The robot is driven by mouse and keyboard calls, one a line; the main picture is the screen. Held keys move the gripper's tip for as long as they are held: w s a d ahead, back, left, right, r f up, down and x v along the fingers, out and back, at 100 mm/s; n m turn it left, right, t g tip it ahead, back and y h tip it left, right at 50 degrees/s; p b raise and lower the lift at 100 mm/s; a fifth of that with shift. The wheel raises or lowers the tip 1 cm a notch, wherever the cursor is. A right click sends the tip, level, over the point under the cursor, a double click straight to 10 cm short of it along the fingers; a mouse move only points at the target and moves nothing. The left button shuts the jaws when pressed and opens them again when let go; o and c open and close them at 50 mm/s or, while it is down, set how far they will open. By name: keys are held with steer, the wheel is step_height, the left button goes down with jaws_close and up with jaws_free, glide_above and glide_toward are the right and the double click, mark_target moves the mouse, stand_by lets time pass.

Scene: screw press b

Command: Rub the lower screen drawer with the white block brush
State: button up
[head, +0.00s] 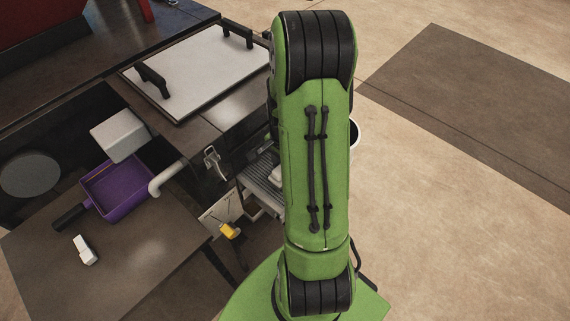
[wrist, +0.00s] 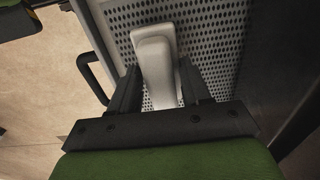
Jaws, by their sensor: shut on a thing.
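My gripper (wrist: 160,92) is shut on the white block brush (wrist: 156,62) in the wrist view, with the dark fingers on either side of it. The brush lies over a perforated grey metal screen, the screen drawer (wrist: 215,42); I cannot tell whether it touches the screen. In the head view, part of the drawer (head: 262,190) shows at the left of my green arm, and the arm hides the gripper and most of the brush.
A black handle (wrist: 90,75) stands at the drawer's left edge in the wrist view. In the head view, a dark table (head: 140,255) at the left holds a purple pan (head: 122,190) and a small white block (head: 85,250). A yellow-handled thing (head: 229,231) is near the table's edge. Open floor lies at the right.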

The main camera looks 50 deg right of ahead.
steer(key=shift+f+b, duration=0.3)
steer(key=shift+f, duration=0.15)
steer(key=shift+w+a+r, duration=0.1)
steer(key=shift+w, duration=1.75)
steer(key=shift+s, duration=0.15)
steer(key=shift+s+f+b, duration=0.2)
steer(key=shift+s+b, duration=0.15)
steer(key=shift+s, duration=1.5)
